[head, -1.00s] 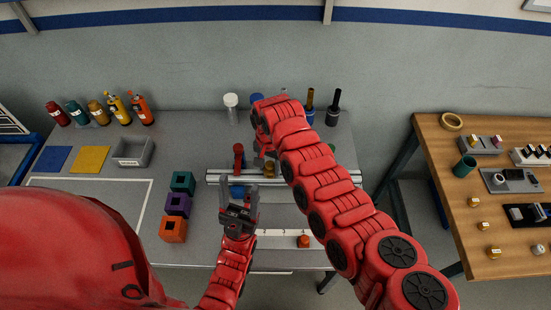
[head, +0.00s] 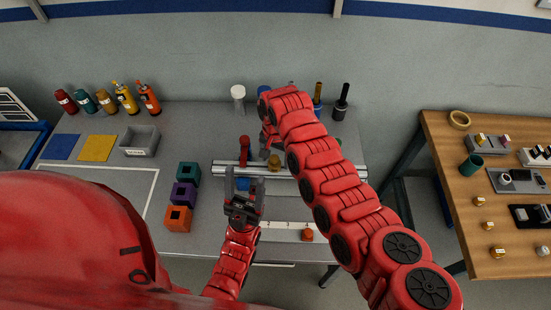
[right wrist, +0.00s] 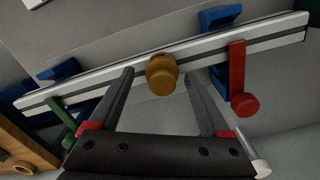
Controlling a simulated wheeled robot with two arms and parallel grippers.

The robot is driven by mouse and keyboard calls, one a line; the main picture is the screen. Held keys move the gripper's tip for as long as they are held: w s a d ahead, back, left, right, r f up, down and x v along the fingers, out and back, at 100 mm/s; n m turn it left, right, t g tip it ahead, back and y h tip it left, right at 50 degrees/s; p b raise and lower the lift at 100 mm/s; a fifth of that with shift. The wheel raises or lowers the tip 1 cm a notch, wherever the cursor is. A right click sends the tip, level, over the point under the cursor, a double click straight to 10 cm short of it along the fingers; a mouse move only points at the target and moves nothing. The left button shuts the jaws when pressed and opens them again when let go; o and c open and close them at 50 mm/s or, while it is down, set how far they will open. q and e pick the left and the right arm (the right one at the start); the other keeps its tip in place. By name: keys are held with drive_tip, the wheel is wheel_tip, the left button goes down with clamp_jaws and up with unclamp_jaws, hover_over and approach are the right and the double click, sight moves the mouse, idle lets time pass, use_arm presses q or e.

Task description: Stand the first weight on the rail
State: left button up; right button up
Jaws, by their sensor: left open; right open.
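A brass-coloured round weight (head: 274,162) is at the pale metal rail (head: 340,172), near the rail's middle. In the right wrist view the weight (right wrist: 162,78) appears upright on the rail (right wrist: 110,76). My right gripper (right wrist: 158,73) is open, its two fingertips on either side of the weight; I cannot tell whether they touch it. My left gripper (head: 243,177) is open and empty, in front of the rail and left of the weight.
A red lever clamp (right wrist: 239,80) and a green one (right wrist: 60,121) sit on the rail beside the weight. Blue supports (right wrist: 222,18) hold the rail. A white scale strip (head: 280,231) with an orange piece (head: 307,234) lies in front. Coloured blocks (head: 183,194) stand left.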

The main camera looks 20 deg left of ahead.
sight(276, 157)
wheel_tip(276, 157, up, 5)
drive_tip(key=shift+w+f+b, duration=0.1)
drive_tip(key=shift+f+b, duration=0.1)
drive_tip(key=shift+b, duration=0.85)
wheel_tip(276, 157, up, 7)
